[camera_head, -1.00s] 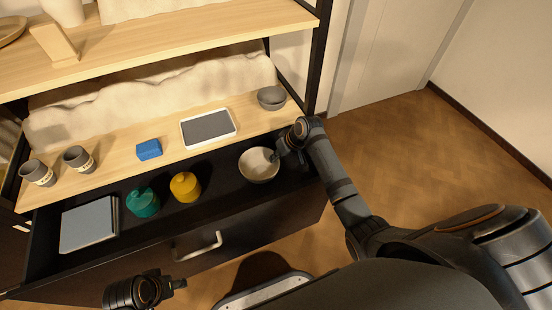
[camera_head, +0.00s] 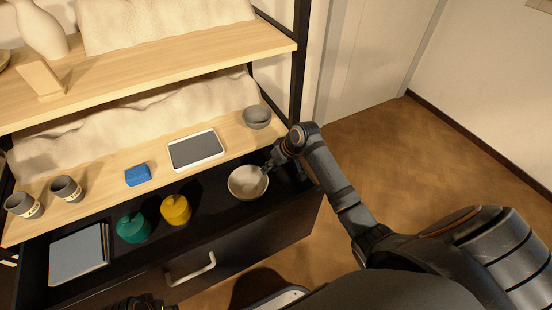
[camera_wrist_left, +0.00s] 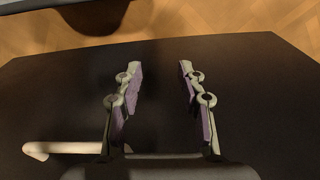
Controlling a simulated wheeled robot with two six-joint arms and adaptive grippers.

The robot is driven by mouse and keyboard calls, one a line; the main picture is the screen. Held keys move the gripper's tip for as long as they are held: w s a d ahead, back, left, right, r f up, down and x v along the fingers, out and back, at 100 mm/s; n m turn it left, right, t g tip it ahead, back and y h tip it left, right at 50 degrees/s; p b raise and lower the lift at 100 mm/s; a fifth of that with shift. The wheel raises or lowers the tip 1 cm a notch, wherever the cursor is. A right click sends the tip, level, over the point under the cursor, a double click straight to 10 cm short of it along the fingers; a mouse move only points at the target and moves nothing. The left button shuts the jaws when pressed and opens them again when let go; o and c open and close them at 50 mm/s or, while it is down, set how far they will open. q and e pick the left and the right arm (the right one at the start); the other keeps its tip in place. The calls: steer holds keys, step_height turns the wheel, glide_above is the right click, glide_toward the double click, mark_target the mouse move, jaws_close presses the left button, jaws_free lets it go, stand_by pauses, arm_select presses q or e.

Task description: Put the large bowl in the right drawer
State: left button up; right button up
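The large bowl (camera_head: 247,184), cream inside with a darker rim, is upright at the right end of the open black drawer (camera_head: 215,212). My right gripper (camera_head: 269,165) is at the bowl's right rim, with its fingertips overlapping the rim. Whether they are closed on it is too small to tell. My left gripper (camera_wrist_left: 160,75) is open and empty in the left wrist view, in front of a dark surface with a pale handle (camera_wrist_left: 65,148). Only a dark part of the left arm shows at the bottom of the head view.
The drawer also holds a grey flat box (camera_head: 80,254), a green jar (camera_head: 133,228) and a yellow jar (camera_head: 176,210). On the shelf above are two cups, a blue block (camera_head: 138,175), a tablet-like slab (camera_head: 196,150) and small grey bowls (camera_head: 257,117). Floor at right is clear.

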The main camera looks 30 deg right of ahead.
arm_select(q)
step_height(320, 180, down, 7)
steer(key=a+p, duration=0.1)
steer(key=shift+a+r, duration=0.2)
steer(key=shift+a, duration=0.05)
arm_select(e)
steer(key=v, duration=0.6)
arm_select(q)
steer(key=shift+d, duration=0.1)
arm_select(e)
steer(key=shift+s, duration=0.1)
